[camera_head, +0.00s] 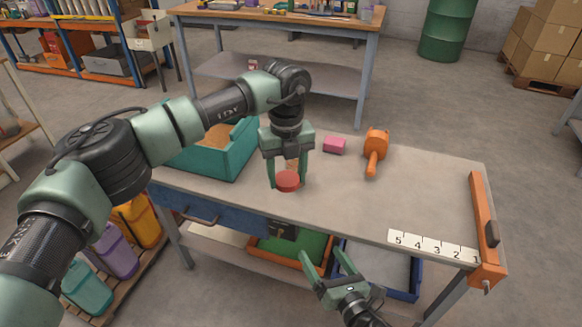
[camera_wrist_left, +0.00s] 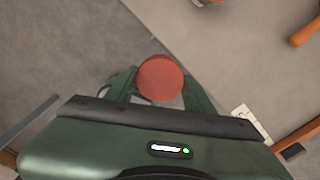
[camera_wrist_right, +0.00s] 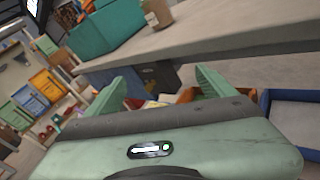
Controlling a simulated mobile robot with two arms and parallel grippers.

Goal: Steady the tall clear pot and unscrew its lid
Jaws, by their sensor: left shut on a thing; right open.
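The tall clear pot (camera_head: 292,164) is between the fingers of my left gripper (camera_head: 287,177), over the bench near its front edge. Its round red lid (camera_head: 287,182) shows in front of the fingertips, and fingers and lid hide most of the body. In the left wrist view the lid's face (camera_wrist_left: 160,78) lies between the fingertips. The right wrist view shows a tan-filled body (camera_wrist_right: 157,14) at the top, cut off by the frame. I cannot tell its exact tilt. My right gripper (camera_head: 327,265) is open and empty, in front of the bench and below its top.
The bench top (camera_head: 400,200) holds a teal bin (camera_head: 205,165), a pink block (camera_head: 334,145), an orange mallet (camera_head: 375,150), a numbered strip (camera_head: 432,245) and an orange end bar (camera_head: 482,225). Green and blue trays sit under the bench. The bench's middle right is clear.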

